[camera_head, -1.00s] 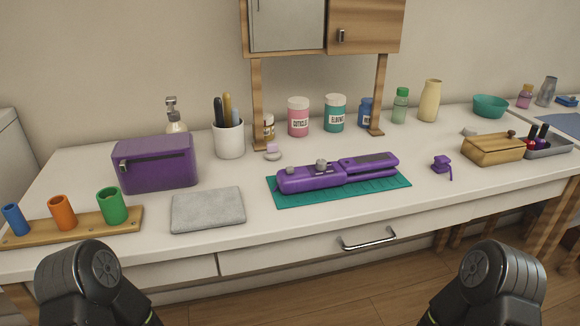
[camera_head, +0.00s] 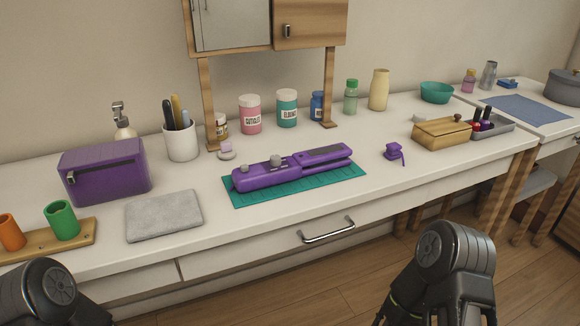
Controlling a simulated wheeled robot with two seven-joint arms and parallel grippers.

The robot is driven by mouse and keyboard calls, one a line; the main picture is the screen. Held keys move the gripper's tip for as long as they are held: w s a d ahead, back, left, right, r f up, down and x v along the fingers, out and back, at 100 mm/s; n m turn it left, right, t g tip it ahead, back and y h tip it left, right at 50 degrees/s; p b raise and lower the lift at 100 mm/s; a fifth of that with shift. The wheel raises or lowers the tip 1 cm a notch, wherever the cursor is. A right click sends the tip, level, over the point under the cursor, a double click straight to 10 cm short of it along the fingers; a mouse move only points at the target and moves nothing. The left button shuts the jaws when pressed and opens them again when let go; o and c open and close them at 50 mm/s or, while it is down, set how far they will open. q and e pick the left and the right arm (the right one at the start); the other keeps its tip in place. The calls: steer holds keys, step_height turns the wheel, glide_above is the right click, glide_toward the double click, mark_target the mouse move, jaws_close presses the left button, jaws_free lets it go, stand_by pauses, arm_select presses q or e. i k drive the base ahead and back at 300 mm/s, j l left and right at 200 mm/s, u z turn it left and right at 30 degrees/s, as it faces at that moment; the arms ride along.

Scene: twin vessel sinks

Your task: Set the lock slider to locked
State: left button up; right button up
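A purple flat-iron-like device (camera_head: 290,168) lies on a teal mat (camera_head: 240,199) in the middle of the white counter. A grey knob (camera_head: 275,160) sits on top of its left part; it may be the lock slider, but its setting is too small to tell. Dark joints of my two arms show at the bottom left and bottom right, both short of the counter's front edge.
A grey folded cloth (camera_head: 164,215) and a purple case (camera_head: 105,171) lie left of the mat. A small purple clip (camera_head: 394,151) and a wooden box (camera_head: 442,133) are to the right. A cabinet on wooden posts (camera_head: 328,88) stands behind. A drawer handle (camera_head: 328,231) juts from the front.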

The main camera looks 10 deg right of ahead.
mark_target(244, 168)
steer(key=k+l+z, duration=0.2)
steer(key=z, duration=0.15)
steer(key=k+l+z, duration=0.1)
steer(key=l+z, duration=0.3)
